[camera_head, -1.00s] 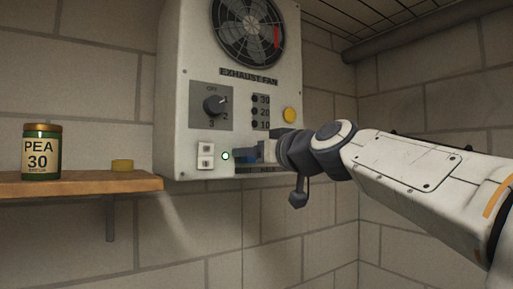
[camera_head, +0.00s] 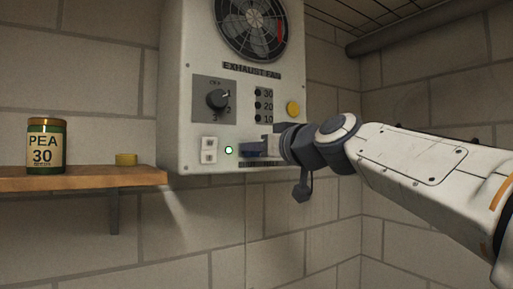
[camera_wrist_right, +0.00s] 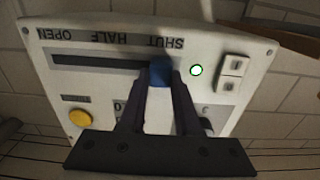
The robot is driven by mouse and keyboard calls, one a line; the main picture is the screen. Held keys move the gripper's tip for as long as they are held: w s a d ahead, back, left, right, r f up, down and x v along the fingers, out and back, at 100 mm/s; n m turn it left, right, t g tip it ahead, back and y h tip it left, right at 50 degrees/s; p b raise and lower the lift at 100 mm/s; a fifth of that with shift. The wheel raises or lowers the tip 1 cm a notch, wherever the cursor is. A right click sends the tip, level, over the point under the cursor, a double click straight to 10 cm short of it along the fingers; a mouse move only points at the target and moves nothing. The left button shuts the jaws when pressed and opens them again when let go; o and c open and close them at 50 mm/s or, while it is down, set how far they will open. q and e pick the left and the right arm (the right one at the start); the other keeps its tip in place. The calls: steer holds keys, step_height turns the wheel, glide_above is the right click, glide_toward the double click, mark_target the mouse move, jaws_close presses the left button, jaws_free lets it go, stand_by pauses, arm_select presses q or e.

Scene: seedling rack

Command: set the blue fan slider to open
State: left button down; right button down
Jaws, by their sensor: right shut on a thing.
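The blue fan slider (camera_wrist_right: 160,72) is a small blue knob in a dark horizontal slot (camera_wrist_right: 95,63) on the white exhaust fan box. In the right wrist view, which is upside down, it sits by the SHUT label (camera_wrist_right: 165,43), at the slot's right end. HALF and OPEN lie further left. My right gripper (camera_wrist_right: 160,84) is shut on the knob, one finger on each side. In the head view my right gripper (camera_head: 261,149) covers part of the slider at the box's lower front. My left gripper is not in view.
The fan box (camera_head: 186,120) carries a dial (camera_head: 217,98), a yellow button (camera_head: 293,108), a white switch (camera_head: 209,150) and a lit indicator (camera_head: 228,150).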

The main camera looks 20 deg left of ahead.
stand_by(0.8)
steer(key=w+d+b, duration=0.1)
steer(key=w+d, duration=0.7)
steer(key=w, duration=0.2)
steer(key=shift+w+d, duration=0.15)
steer(key=shift+w, duration=0.1)
steer(key=shift+r, duration=0.1)
steer(key=c, duration=0.6)
jaws_free()
steer(key=shift+w+d, duration=0.1)
